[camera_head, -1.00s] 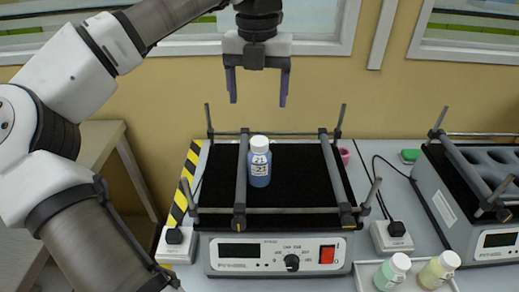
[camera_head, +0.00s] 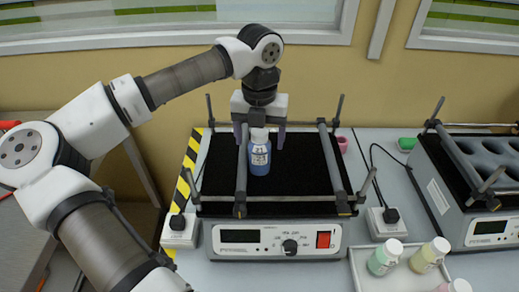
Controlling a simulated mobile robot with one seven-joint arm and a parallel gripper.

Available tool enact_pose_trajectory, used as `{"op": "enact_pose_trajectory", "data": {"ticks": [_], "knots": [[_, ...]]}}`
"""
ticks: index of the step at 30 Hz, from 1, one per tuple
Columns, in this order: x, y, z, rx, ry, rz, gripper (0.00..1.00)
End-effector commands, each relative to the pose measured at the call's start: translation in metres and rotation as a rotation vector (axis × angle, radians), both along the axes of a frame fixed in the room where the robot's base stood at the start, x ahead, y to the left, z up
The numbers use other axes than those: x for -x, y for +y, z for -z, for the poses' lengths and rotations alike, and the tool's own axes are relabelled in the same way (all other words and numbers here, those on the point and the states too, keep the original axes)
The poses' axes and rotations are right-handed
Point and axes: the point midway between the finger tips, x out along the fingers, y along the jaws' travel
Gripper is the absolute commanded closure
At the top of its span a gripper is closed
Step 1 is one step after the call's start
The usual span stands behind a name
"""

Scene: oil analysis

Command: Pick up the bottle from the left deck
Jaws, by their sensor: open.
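The bottle (camera_head: 259,158) is blue with a white cap and a printed white label. It stands upright on the black mat of the left deck (camera_head: 300,172), just right of the deck's left grey bar. My gripper (camera_head: 260,142) points down at the bottle from above and behind. Its two dark fingers are apart, one to each side of the bottle's upper part in the picture. The bottle's cap covers part of the gripper. I cannot tell whether the fingers touch the bottle or are still behind it.
Grey bars and upright posts frame the left deck. A second device (camera_head: 470,178) with round recesses stands at the right. A white tray (camera_head: 362,272) with several bottles lies at the front right. The deck's right half is clear.

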Motion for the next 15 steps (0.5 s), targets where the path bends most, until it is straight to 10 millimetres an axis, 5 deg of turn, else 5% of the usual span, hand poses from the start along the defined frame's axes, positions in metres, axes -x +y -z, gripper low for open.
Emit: {"op": "enact_pose_trajectory", "data": {"ticks": [8,15], "knots": [[0.0003,-0.0002,0.0050,0.000,-0.001,0.001,0.25],[0.0002,-0.0002,0.0047,0.000,0.000,0.001,0.55]]}}
